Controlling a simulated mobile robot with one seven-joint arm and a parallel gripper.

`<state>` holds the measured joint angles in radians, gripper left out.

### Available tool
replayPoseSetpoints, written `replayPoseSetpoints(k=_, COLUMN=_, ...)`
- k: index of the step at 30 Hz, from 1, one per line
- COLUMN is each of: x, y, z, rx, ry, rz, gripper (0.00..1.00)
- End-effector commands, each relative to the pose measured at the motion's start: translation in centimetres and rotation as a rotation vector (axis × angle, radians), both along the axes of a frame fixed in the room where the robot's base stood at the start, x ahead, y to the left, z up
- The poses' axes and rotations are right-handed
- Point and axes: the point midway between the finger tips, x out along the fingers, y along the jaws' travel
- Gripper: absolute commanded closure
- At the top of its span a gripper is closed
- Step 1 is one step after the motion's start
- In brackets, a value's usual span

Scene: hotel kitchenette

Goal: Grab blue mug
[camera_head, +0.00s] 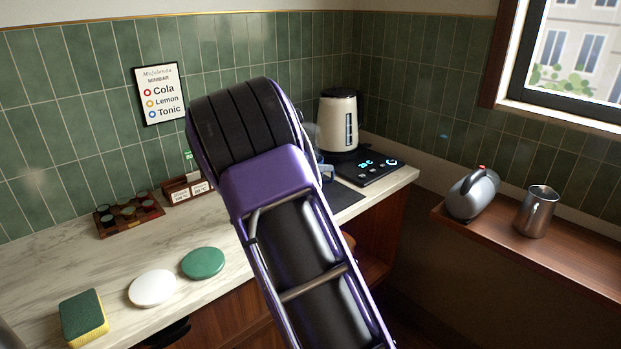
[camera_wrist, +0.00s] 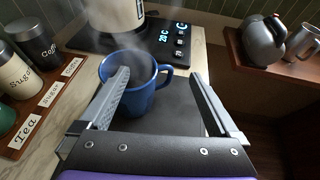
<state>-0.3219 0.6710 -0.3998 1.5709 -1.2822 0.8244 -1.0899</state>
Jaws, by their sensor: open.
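The blue mug (camera_wrist: 148,100) stands upright at the counter's right part, on or beside a dark mat, its handle toward the right in the wrist view. In the head view only a sliver of the mug (camera_head: 327,173) shows behind my arm. My gripper (camera_wrist: 160,74) is open and reaches to the mug. Its left finger overlaps the mug's opening; I cannot tell whether the tip is inside or just above it. Its right finger is right of the handle, apart from it.
A cream kettle (camera_head: 338,122) stands behind the mug, by a black control panel (camera_head: 371,165). Labelled jars (camera_wrist: 16,74) stand left of the mug. A sponge (camera_head: 83,317) and two round discs lie at the counter's front left.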

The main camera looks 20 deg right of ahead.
Motion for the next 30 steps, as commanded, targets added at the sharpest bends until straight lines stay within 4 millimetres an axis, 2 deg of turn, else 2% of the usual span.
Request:
replayPoseSetpoints(k=9, x=1.8, y=-3.6, z=-1.9, rx=-0.001, ry=0.002, rz=-0.002, gripper=0.03)
replayPoseSetpoints(k=16, x=1.9, y=-3.7, z=-1.9, rx=-0.001, ry=0.001, rz=-0.001, gripper=0.05)
replayPoseSetpoints(k=30, x=1.9, y=-3.7, z=-1.9, rx=0.0, ry=0.0, rz=-0.001, gripper=0.9)
